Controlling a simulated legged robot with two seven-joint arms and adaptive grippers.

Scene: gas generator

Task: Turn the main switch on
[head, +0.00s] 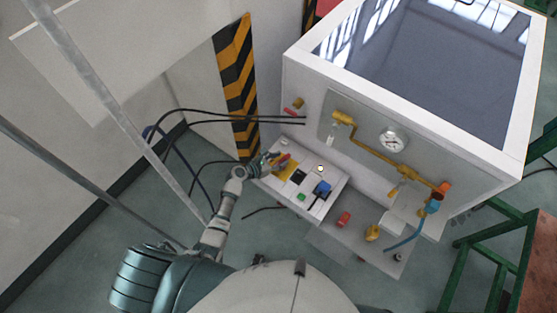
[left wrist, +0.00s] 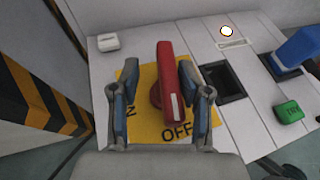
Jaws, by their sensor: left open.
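The main switch is a red rotary handle (left wrist: 168,78) on a yellow plate (left wrist: 150,128) in the left wrist view. The handle stands roughly along the view, its near end close to the word OFF; the other label is partly hidden, with an N showing. My left gripper (left wrist: 158,70) is open, with one finger on each side of the handle. A gap shows on the left; the right finger is very close to the handle, and I cannot tell if it touches. In the head view my left gripper (head: 268,164) is at the panel's left end, partly covering the switch. My right gripper is not in view.
The panel also has a green button (left wrist: 289,111), a blue part (left wrist: 298,50), a dark square opening (left wrist: 222,80) and a round white light (left wrist: 226,31). The white generator cabinet (head: 300,75) rises behind. A striped post (head: 237,85) and black cables (head: 215,113) are at left.

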